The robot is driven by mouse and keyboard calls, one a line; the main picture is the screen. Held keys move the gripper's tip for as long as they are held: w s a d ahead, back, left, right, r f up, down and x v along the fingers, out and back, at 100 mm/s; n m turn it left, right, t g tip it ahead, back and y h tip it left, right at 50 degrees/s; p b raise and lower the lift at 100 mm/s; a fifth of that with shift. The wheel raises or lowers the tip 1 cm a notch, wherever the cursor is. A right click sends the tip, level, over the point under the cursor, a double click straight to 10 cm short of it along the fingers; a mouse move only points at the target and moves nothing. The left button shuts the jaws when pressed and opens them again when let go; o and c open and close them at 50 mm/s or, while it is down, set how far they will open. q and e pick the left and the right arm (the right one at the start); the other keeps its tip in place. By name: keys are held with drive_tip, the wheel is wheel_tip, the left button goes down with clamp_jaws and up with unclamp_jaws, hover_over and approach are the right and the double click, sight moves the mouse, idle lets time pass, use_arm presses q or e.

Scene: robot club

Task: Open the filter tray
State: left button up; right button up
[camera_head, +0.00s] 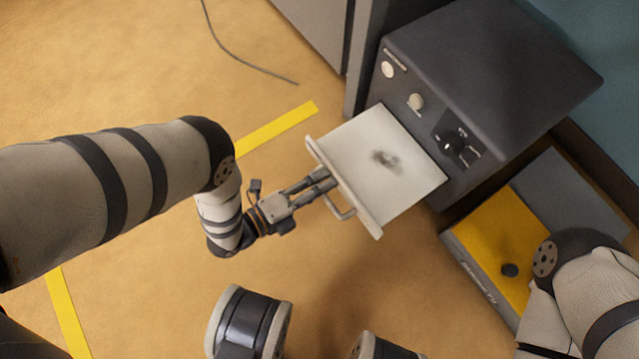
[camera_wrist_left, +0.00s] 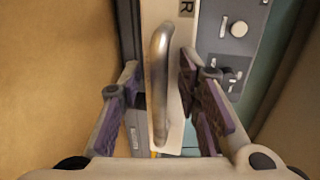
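The filter tray (camera_head: 372,165) is a flat white drawer with a dark grey smudge on its floor. It is pulled well out of the front of the dark grey machine (camera_head: 480,80). Its bar handle (camera_head: 344,208) is on the pale front panel; in the left wrist view the silver handle (camera_wrist_left: 160,85) stands upright in the picture. My left gripper (camera_head: 325,182) is at the tray's front by the handle. In the left wrist view its purple-padded fingers are apart, one on each side of the handle, with visible gaps. My right gripper is out of view.
The machine's front has a round knob (camera_head: 415,102) and a black dial (camera_head: 452,146). A yellow-and-grey box (camera_head: 490,245) lies below it at right, near my right arm. A cable (camera_head: 240,58) and yellow tape (camera_head: 275,130) lie on the floor. Floor left of the tray is open.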

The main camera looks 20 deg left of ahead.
use_arm(q)
drive_tip(key=v, duration=1.2)
